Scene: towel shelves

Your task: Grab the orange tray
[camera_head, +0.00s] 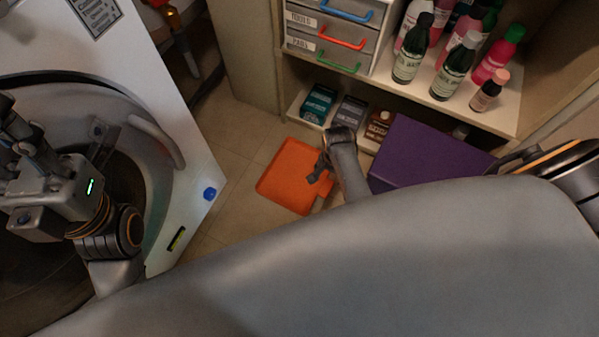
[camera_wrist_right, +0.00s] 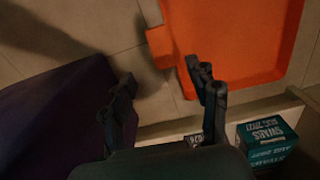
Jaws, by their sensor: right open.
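The orange tray (camera_head: 285,180) lies on the tiled floor in front of the low shelf in the head view. In the right wrist view the orange tray (camera_wrist_right: 235,35) fills the upper right, with a short handle tab (camera_wrist_right: 160,47) on its left side. My right gripper (camera_head: 319,172) is over the tray's right side and hides part of it. In the wrist view its fingers (camera_wrist_right: 163,85) are apart with nothing between them. The handle tab is just beyond the gap. Whether a finger touches the tray I cannot tell. My left gripper (camera_head: 25,150) is at the left edge; its jaws are unclear.
A purple box (camera_head: 425,155) stands right of the tray; it shows at left in the wrist view (camera_wrist_right: 55,120). Small boxes, one teal (camera_head: 318,103), stand on the low shelf (camera_head: 293,112). Bottles (camera_head: 453,68) stand above. A white washer-like machine (camera_head: 165,100) is at left. Floor (camera_head: 235,130) left of the tray is clear.

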